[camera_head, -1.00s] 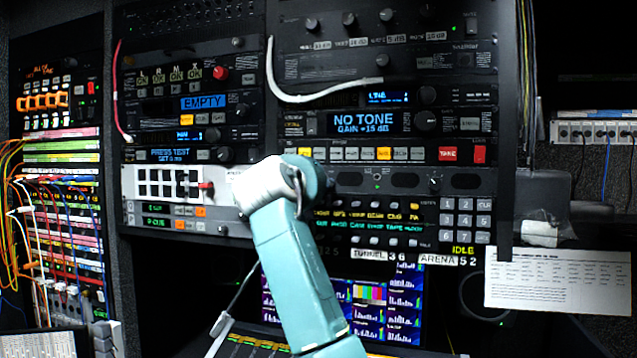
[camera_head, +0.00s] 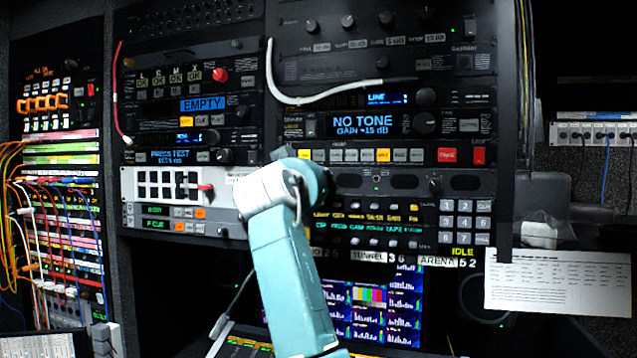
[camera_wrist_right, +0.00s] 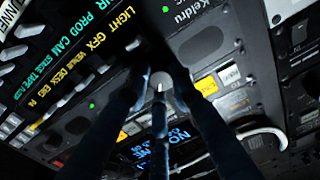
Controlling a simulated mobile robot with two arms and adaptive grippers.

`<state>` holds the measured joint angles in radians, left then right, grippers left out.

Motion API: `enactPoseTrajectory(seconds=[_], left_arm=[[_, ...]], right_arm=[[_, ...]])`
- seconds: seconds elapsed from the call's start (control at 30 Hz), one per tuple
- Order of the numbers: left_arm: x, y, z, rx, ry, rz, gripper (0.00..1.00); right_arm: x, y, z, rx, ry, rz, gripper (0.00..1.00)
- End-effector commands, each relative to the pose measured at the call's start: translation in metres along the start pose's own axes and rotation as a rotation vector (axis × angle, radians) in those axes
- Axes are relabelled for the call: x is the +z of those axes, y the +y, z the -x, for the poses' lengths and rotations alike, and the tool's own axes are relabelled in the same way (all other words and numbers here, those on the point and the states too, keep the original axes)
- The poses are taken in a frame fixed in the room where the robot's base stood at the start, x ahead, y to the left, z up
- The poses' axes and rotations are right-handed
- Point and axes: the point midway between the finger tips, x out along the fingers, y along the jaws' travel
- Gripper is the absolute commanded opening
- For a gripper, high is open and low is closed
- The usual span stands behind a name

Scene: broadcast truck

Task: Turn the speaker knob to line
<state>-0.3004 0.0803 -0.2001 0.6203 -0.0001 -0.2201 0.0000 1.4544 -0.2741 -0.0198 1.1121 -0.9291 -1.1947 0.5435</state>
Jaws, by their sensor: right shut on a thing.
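The speaker knob (camera_wrist_right: 159,80) is a small grey round knob with a pale mark, on a dark panel in the right wrist view. In the head view my right arm reaches up to the rack and hides both this knob and the gripper. The speaker panel (camera_head: 468,183) runs across the rack to the right of the arm. I cannot make out a line beside the knob. My left gripper is not in view.
A white cable (camera_head: 325,98) loops across the rack above. Coloured patch cords (camera_head: 45,190) hang at the left.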

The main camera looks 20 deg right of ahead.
Motion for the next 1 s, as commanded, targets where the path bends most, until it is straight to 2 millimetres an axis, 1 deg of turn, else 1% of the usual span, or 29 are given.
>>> enactPoseTrajectory(seconds=[0.03, 0.3, 0.73, 0.77, 0.83, 0.87, 1.0], left_arm=[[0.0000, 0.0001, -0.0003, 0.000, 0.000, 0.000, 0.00], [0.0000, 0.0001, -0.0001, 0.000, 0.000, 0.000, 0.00], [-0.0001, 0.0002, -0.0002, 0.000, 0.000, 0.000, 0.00], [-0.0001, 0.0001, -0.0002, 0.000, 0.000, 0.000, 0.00], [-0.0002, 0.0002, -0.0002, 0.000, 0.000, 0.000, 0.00], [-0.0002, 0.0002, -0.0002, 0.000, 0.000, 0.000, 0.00], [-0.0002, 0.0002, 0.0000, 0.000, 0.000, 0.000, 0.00]], right_arm=[[0.0069, -0.0007, -0.0010, 0.001, -0.013, -0.017, 0.00], [0.0072, -0.0003, -0.0013, 0.002, -0.011, -0.083, 0.00], [0.0076, -0.0006, -0.0014, 0.002, -0.012, -0.092, 0.00], [0.0076, -0.0006, -0.0014, 0.002, -0.012, -0.092, 0.25], [0.0075, -0.0006, -0.0014, 0.001, -0.011, -0.091, 0.39], [0.0071, -0.0006, -0.0013, 0.001, -0.011, -0.091, 0.41], [0.0045, -0.0004, -0.0009, 0.001, -0.006, -0.092, 0.41]])
